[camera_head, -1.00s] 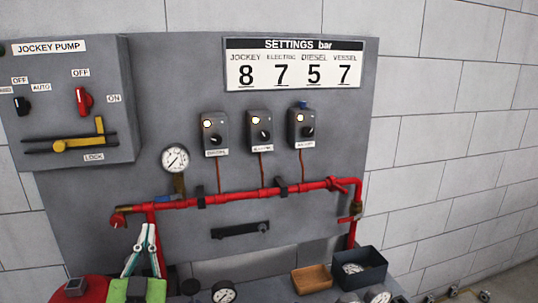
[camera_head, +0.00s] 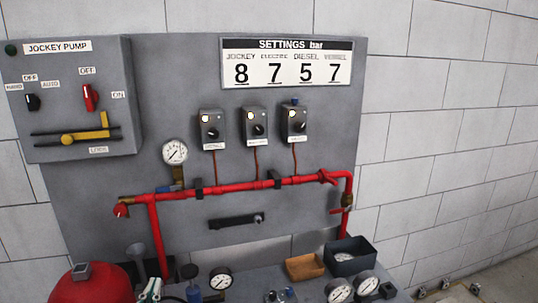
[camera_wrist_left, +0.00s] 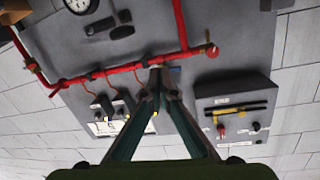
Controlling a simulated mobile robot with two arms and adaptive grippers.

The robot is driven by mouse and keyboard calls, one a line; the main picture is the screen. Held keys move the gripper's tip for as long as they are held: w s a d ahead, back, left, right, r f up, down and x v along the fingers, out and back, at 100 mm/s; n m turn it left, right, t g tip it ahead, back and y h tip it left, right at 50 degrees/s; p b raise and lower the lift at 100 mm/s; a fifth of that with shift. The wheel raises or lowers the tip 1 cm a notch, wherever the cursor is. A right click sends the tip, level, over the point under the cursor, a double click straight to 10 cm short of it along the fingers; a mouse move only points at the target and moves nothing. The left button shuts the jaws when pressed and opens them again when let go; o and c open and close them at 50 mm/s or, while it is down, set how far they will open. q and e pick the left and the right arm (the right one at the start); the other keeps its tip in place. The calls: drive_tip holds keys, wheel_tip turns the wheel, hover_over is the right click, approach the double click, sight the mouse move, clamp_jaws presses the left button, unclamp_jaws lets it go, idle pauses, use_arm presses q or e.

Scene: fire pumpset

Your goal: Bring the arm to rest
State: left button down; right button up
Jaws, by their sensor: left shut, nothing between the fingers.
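My left gripper (camera_head: 150,288) shows only in part at the bottom edge of the head view, beside the red vessel (camera_head: 90,285) and in front of the bench. In the left wrist view its two green-sided fingers (camera_wrist_left: 158,75) meet at the tips, shut with nothing between them. That view shows the panel upside down, with the red pipe (camera_wrist_left: 110,72) beyond the fingertips. My left arm is mostly out of the head view. My right gripper is not in view.
The jockey pump box (camera_head: 75,98) and the red pipe (camera_head: 235,186) are on the grey panel. The bench holds gauges (camera_head: 221,279), a brown tray (camera_head: 304,267) and a dark bin (camera_head: 350,257).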

use_arm(q)
drive_tip(key=s+d+f+g+h, duration=0.25)
drive_tip(key=s+f+g, duration=0.45)
drive_tip(key=s+f, duration=0.65)
drive_tip(key=s+d+f+m+g, duration=0.1)
drive_tip(key=s+d+f+g, duration=0.2)
drive_tip(key=s, duration=0.5)
drive_tip(key=s+f+m+g, duration=0.1)
drive_tip(key=s+f+g, duration=0.2)
drive_tip(key=s+f, duration=0.35)
drive_tip(key=s+f+g, duration=0.1)
drive_tip(key=s+f, duration=0.2)
drive_tip(key=f, duration=2.4)
drive_tip(key=s+a+f+g, duration=0.1)
drive_tip(key=s+a+f, duration=0.2)
drive_tip(key=s+f, duration=1.1)
drive_tip(key=shift+s+f+g, duration=0.15)
drive_tip(key=shift+s+g, duration=0.15)
drive_tip(key=shift+s, duration=0.9)
